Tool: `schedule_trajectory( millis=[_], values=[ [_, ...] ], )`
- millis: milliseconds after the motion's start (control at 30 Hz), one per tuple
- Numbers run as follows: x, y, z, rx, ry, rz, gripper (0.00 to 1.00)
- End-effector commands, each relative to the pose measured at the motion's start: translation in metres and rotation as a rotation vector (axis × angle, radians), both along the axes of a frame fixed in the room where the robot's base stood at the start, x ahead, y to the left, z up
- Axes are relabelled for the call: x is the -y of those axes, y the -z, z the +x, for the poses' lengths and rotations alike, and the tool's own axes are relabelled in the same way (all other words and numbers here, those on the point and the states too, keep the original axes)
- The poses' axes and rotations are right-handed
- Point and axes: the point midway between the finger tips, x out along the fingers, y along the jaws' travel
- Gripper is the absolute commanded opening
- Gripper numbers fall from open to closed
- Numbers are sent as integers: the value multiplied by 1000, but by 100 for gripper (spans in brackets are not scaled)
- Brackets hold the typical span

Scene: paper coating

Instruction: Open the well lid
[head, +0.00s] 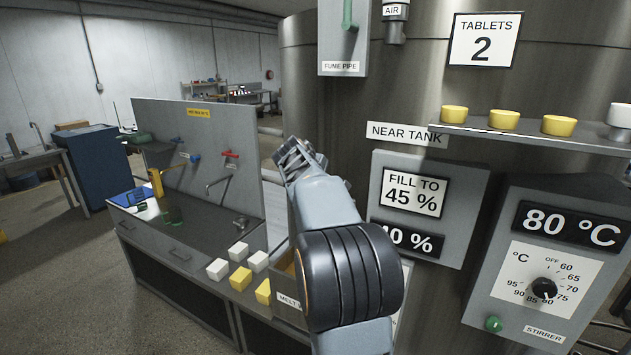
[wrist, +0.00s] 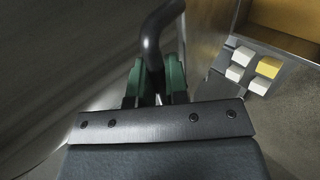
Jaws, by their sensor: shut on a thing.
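My gripper (wrist: 158,85) shows in the wrist view with its green-padded fingers shut on a dark, curved bar handle (wrist: 153,42). The handle bends up and to the right from between the fingers. I cannot tell from this view how it joins the well lid. In the head view my gripper (head: 299,162) is raised beside the tank, and the handle cannot be made out there. My arm hides most of the well area behind the label starting "MELT" (head: 290,299). A brown panel (wrist: 207,38) stands just right of the handle in the wrist view.
White and yellow blocks (head: 239,279) lie on the bench front, and show in the wrist view too (wrist: 268,67). A sink counter with a back panel (head: 195,140) stands left. The tank (head: 300,70) and control boxes (head: 550,250) are close on the right.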

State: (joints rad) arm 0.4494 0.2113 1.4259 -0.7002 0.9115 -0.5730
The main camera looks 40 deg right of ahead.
Motion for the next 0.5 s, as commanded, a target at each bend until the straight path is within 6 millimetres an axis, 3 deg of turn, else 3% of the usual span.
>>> schedule_trajectory(
  millis=[500],
  values=[
    [5, -3, 1, -24, -21, 50, 0]
  ],
)
